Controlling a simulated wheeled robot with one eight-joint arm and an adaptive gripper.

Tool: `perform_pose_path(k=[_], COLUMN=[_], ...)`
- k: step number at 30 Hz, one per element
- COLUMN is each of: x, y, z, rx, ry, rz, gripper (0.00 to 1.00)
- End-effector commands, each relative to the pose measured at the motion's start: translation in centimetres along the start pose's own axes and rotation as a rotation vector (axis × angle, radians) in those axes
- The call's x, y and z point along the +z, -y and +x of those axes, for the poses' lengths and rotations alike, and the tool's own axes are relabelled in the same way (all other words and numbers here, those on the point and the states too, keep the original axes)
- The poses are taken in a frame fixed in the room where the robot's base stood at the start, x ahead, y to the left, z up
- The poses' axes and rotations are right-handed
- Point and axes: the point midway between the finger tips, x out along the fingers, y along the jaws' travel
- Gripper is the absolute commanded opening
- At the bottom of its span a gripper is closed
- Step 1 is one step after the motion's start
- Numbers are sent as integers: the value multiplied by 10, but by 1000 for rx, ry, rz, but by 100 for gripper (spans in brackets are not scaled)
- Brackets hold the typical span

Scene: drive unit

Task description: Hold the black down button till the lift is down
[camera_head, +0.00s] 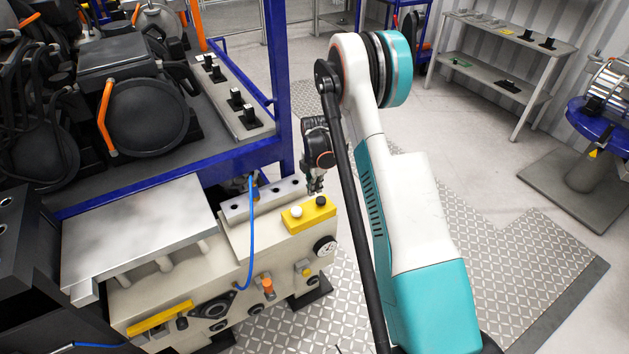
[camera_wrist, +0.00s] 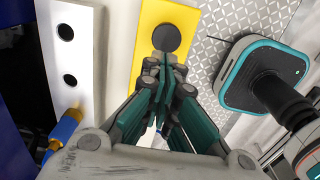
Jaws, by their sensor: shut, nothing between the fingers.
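The black button (camera_head: 321,201) sits on a yellow control plate (camera_head: 308,221) on top of the beige machine, beside a white button (camera_head: 295,212). My gripper (camera_head: 316,190) points down just above the black button, with its fingers shut and empty. In the wrist view the fingertips (camera_wrist: 163,60) lie just short of the black button (camera_wrist: 167,38), over the yellow plate (camera_wrist: 147,20). I cannot tell whether they touch the button. The fingers hide the middle of the plate. Which part is the lift is not clear.
A blue frame (camera_head: 281,90) carrying a dark drive unit (camera_head: 145,115) stands behind the beige machine (camera_head: 240,245). A blue hose (camera_head: 251,235) hangs down its front. Checkered floor plates (camera_head: 510,260) lie to the right. A shelf (camera_head: 510,45) stands at the back right.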

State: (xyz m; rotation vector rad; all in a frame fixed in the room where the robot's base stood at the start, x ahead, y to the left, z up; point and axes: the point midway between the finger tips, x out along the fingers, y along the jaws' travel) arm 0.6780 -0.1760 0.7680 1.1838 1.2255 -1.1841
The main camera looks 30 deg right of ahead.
Motion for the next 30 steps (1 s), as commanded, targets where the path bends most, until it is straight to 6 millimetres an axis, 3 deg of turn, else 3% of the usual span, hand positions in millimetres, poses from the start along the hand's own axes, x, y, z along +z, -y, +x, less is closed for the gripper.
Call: perform_pose_path(k=[1,7,23,30], x=[0,0,0,0], y=[0,0,0,0], z=[12,35,43,64], rx=[0,0,0,0], ry=[0,0,0,0], rz=[0,0,0,0], gripper=[0,0,0,0])
